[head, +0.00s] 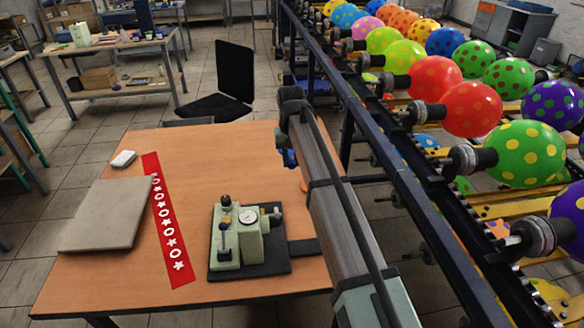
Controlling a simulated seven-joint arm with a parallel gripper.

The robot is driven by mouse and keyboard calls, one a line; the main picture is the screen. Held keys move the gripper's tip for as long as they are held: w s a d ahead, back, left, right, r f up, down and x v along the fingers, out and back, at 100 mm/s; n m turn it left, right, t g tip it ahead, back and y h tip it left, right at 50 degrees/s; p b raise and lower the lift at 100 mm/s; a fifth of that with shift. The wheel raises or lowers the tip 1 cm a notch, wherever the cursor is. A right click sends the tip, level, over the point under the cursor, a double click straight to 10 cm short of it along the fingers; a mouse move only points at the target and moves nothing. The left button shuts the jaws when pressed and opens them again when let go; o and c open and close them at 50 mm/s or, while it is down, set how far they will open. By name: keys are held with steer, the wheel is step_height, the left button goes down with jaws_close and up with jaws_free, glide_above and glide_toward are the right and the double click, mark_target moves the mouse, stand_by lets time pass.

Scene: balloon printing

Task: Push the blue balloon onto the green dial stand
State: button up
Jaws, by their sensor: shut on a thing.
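The green dial stand (238,234) stands upright on a black base plate on the wooden table, with a white round dial on its front right. My gripper (284,146) is at the far end of my arm, over the table's far right part, beyond the dial stand and apart from it. A small blue piece, which looks like the blue balloon (290,158), shows at my gripper, left of my arm. My gripper is shut on it. My arm hides the fingertips and most of the blue piece.
A red strip with white marks (170,225), a grey slab (106,213) and a small white block (123,159) lie on the table's left. A small orange thing (303,186) shows beside my arm. A dark-railed rack of inflated balloons (470,107) borders the right. A black chair (220,85) stands behind.

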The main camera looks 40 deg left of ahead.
steer(key=s+d+r+m, duration=0.4)
steer(key=s+d+m, duration=0.8)
steer(key=m, duration=0.6)
steer(key=shift+s+d, duration=0.2)
steer(key=shift+d, duration=0.5)
step_height(320, 180, down, 10)
steer(key=s+a, duration=0.2)
steer(key=shift+s+a, duration=0.35)
stand_by(0.4)
steer(key=shift+s+a, duration=0.45)
stand_by(1.8)
